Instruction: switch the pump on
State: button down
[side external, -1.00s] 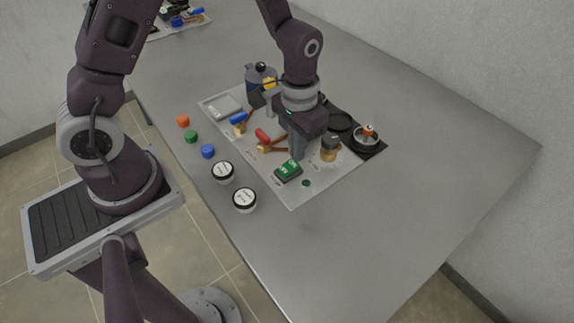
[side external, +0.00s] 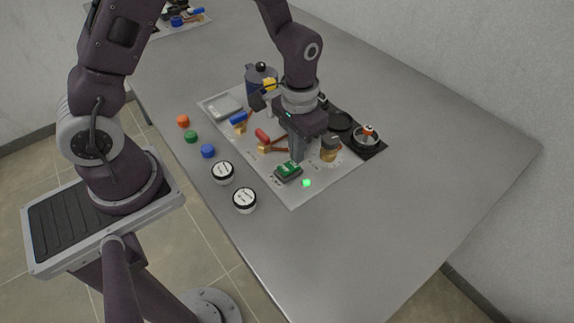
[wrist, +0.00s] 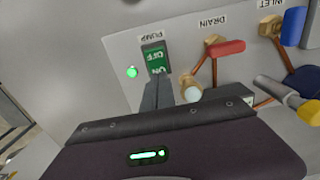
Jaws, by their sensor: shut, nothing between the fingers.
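The pump switch (side external: 288,171) is a green rocker marked ON and OFF on the pale panel (side external: 247,152). It also shows in the wrist view (wrist: 153,58) under the label PUMP, partly hidden by my fingers. A small round lamp (side external: 306,183) beside the switch glows bright green, and it is lit in the wrist view (wrist: 132,72) too. My gripper (side external: 296,158) is shut and empty, pointing down with its fingertips at the ON end of the rocker. In the wrist view the fingertips (wrist: 158,82) overlap that end; I cannot tell whether they touch it.
The red-handled drain valve (wrist: 226,48) and blue-handled inlet valve (wrist: 292,27) are near the switch. A brass-coloured fitting with a dark top (side external: 330,149) stands close to my gripper. The table's right side is clear.

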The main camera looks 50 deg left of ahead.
notch_tip(320, 180, up, 6)
jog(key=shift+r, duration=0.15)
dwell(0.4)
jog(key=shift+r, duration=0.1)
notch_tip(320, 180, up, 10)
jog(key=t, duration=0.2)
send_over(276, 172)
jog(key=s+a+r+t, duration=0.1)
jog(key=s+r, duration=0.2)
jog(key=s, duration=0.3)
jog(key=s+r+t, duration=0.2)
jog(key=s+r, duration=0.1)
jog(key=s, duration=0.3)
jog(key=shift+s+a+r+t, duration=0.15)
jog(key=shift+a+r+t, duration=0.15)
jog(key=shift+a+r, duration=0.05)
